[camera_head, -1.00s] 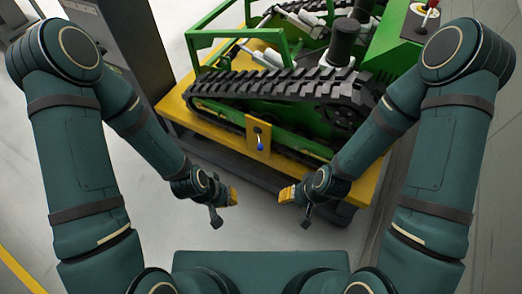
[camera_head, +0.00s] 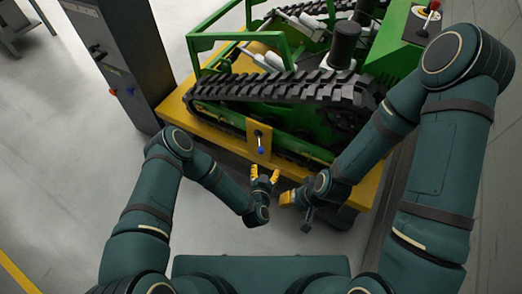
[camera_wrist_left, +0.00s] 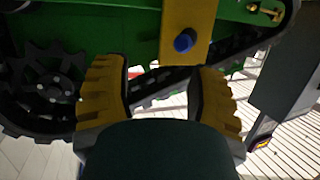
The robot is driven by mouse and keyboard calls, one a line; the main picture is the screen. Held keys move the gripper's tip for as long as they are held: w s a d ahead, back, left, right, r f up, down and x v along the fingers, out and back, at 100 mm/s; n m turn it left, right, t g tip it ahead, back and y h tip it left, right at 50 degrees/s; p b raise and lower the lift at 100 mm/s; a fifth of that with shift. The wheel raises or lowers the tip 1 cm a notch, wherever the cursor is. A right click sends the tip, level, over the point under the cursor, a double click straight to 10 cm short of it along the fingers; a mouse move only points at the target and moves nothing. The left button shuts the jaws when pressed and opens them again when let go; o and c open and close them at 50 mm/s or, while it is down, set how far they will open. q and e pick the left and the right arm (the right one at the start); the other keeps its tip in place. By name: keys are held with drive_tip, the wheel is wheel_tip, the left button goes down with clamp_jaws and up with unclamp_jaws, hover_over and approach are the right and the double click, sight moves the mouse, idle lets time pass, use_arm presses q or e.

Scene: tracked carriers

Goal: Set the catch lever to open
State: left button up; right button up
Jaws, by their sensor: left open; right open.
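The catch lever is a small lever with a blue knob (camera_head: 261,150) on a yellow plate (camera_head: 266,141) at the near side of the green tracked carrier. It points down in the head view. In the left wrist view the blue knob (camera_wrist_left: 184,42) is just beyond the fingers, seen nearly end-on. My left gripper (camera_head: 264,174) is open below the knob, its yellow fingers pointing up towards it and not touching it. The left wrist view shows its two fingers (camera_wrist_left: 162,95) apart with nothing between. My right gripper (camera_head: 285,197) is beside it to the lower right, empty.
A grey cabinet (camera_head: 112,50) with coloured knobs stands at the left. A red-knobbed lever (camera_head: 433,6) is at the top right. Floor at the left is clear.

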sight(261, 152)
use_arm(q)
drive_tip(key=w+t+y+b, duration=0.1)
drive_tip(key=w, duration=0.2)
drive_tip(key=w+a+f+t+y+b, duration=0.1)
drive_tip(key=w+y, duration=0.1)
drive_tip(key=w, duration=0.2)
drive_tip(key=w+n+t+y+b, duration=0.1)
drive_tip(key=w, duration=0.2)
drive_tip(key=shift+w+a+f+y, duration=0.25)
drive_tip(key=shift+a+f+y, duration=0.1)
drive_tip(key=shift+f+y, duration=0.05)
clamp_jaws()
